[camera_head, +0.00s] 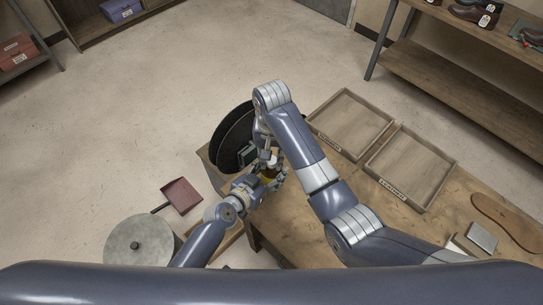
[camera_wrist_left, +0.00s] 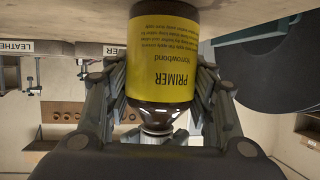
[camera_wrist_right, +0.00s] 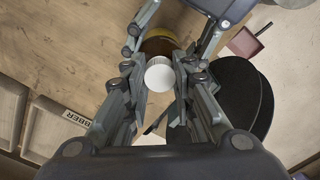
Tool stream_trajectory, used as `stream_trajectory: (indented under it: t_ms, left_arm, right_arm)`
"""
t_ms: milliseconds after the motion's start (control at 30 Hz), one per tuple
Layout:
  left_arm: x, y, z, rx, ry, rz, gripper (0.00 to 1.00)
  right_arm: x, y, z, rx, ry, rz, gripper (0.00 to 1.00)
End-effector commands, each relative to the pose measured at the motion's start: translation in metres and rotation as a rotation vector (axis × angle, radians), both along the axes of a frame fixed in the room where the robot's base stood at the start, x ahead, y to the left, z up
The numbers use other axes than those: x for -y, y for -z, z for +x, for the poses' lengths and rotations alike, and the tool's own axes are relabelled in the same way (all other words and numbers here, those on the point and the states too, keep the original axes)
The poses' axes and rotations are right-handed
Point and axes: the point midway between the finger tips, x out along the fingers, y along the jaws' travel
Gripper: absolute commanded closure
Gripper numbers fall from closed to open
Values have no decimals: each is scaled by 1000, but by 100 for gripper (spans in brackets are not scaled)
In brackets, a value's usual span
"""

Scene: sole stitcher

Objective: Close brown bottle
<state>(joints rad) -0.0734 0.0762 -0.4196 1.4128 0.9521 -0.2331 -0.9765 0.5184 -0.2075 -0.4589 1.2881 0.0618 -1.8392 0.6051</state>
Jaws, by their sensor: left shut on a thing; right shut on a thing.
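The brown bottle (camera_wrist_left: 160,70) has a yellow label reading PRIMER and appears upside down in the left wrist view, as does the room. My left gripper (camera_wrist_left: 160,90) is shut around its body. The bottle's narrow neck (camera_wrist_left: 158,129) points toward the lower edge there. My right gripper (camera_wrist_right: 158,70) is shut on a ribbed white cap (camera_wrist_right: 159,76). The brown and yellow bottle (camera_wrist_right: 158,46) lies just beyond the cap in the right wrist view. Whether the cap touches the neck I cannot tell. In the head view both grippers meet over the table corner and largely hide the bottle.
A dustpan (camera_head: 181,196) and a grey round drum (camera_head: 140,241) are to the left.

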Motion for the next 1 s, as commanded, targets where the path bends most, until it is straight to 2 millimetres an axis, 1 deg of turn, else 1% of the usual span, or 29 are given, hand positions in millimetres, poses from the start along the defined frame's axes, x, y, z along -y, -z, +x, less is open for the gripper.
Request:
stream_trajectory:
  t_ms: [167,200,233,267,533,600,667,833,1000]
  left_arm:
    - [0,2,-2,-3,3,2,100]
    - [0,2,-2,-3,3,2,100]
    - [0,2,-2,-3,3,2,100]
    - [0,2,-2,-3,3,2,100]
    - [0,2,-1,-4,2,2,100]
    - [0,2,-1,-4,2,2,100]
    - [0,2,-2,-4,2,2,100]
    - [0,2,-1,-4,2,2,100]
    - [0,2,-1,-4,2,2,100]
  right_arm:
    - [0,0,0,1,-4,2,100]
    - [0,0,0,1,-4,2,67]
    - [0,0,0,1,-4,1,60]
    - [0,0,0,1,-4,1,56]
    - [0,0,0,1,-5,1,56]
    - [0,-3,1,2,-6,1,56]
    - [0,-9,1,2,-6,2,56]
    - [0,-32,1,4,-5,2,56]
    - [0,-45,0,1,-6,1,56]
